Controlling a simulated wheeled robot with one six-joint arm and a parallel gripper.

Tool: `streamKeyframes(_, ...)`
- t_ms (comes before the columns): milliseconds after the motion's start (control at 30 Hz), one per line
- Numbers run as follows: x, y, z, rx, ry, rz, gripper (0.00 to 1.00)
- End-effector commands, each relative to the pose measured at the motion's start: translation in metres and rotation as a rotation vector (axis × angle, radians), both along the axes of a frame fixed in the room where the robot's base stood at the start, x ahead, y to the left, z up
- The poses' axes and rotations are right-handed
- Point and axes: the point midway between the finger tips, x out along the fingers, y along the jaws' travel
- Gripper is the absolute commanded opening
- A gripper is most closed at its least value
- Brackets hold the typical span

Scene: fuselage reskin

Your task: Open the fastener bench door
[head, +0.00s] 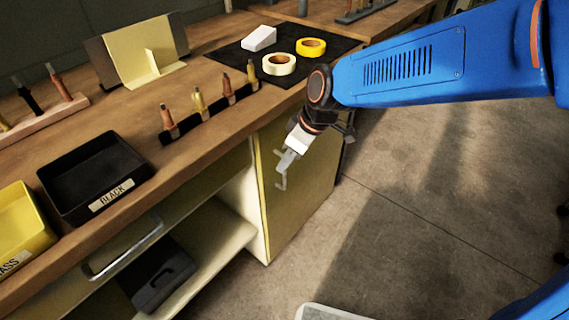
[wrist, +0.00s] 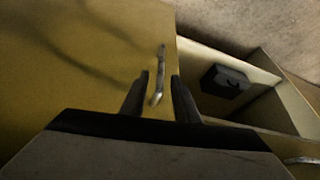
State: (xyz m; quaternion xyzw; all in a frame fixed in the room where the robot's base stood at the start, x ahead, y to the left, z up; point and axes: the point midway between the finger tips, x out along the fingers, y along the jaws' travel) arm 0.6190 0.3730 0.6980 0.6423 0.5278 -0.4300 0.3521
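The fastener bench door (head: 307,190) is a yellow panel at the right part of the bench front. My gripper (head: 287,160) is at the handle's upper part. In the wrist view the door (wrist: 75,70) fills the left, and the handle (wrist: 161,60) reaches down between the two dark fingers of my gripper (wrist: 160,95). The fingers are apart, with gaps visible on both sides of the handle.
An open shelf beside the door holds a dark case (head: 157,277), under a drawer handle (head: 125,247). The benchtop carries a black bin (head: 92,180), a yellow bin (head: 22,230), tape rolls (head: 279,65) and a tool rack (head: 212,115). The floor (head: 410,210) right of the door is clear.

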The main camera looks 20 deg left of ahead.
Motion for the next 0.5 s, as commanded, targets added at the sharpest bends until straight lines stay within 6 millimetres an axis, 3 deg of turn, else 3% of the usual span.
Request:
streamKeyframes(200, 0.001, 0.009, -0.021, 0.000, 0.001, 0.000, 0.28)
streamKeyframes(500, 0.002, 0.011, -0.026, 0.001, 0.000, 0.000, 0.28)
